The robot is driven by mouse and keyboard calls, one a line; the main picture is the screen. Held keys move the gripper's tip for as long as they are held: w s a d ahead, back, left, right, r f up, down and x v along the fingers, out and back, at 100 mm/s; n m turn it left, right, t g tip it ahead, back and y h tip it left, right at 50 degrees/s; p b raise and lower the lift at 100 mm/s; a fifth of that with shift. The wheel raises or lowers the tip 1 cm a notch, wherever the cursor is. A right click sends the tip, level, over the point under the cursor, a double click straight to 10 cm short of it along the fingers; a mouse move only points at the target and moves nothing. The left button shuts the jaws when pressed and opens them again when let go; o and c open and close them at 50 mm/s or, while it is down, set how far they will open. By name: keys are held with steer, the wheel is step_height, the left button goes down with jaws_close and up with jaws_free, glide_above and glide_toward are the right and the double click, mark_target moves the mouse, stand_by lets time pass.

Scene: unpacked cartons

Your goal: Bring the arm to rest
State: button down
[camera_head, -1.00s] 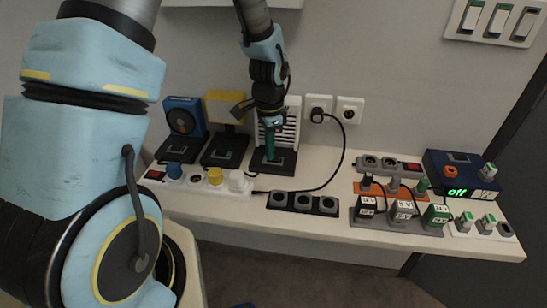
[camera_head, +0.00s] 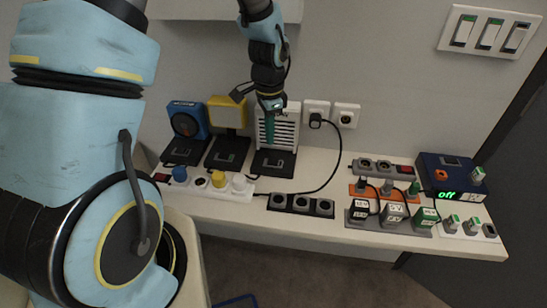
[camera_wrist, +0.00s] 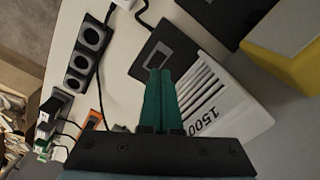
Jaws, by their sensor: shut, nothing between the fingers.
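My gripper (camera_head: 270,130) has teal fingers that are shut with nothing between them. In the head view it hangs in front of the white slatted unit (camera_head: 287,121) on the bench, with the fingers pointing down. In the wrist view my gripper (camera_wrist: 157,98) points at the white unit marked 1500 (camera_wrist: 235,105) and its dark base (camera_wrist: 165,52). The fingertips appear to be above that base and apart from it. The large blue arm joints on the left of the head view are mine and hide part of the bench.
The bench (camera_head: 345,234) also bears a blue round-faced unit (camera_head: 186,121), a yellow-framed unit (camera_head: 228,112), a white power strip (camera_head: 210,184) and a black socket strip (camera_head: 301,203). A dark blue box (camera_head: 452,175) reading "off" stands right. Wall sockets (camera_head: 331,114) have a black cable plugged in.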

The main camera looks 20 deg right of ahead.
stand_by(0.3)
steer(key=s+a+r+n, duration=0.1)
steer(key=a+r+n, duration=0.3)
steer(key=a, duration=0.4)
steer(key=s+a+r+n+t, duration=0.1)
steer(key=a+r+n, duration=0.3)
steer(key=a+n, duration=0.3)
steer(key=s+a+r+n, duration=0.1)
steer(key=a+r+n, duration=0.3)
steer(key=a, duration=0.6)
steer(key=shift+s+a+n+t, duration=0.3)
steer(key=shift+s+n, duration=0.1)
steer(key=shift+n, duration=0.5)
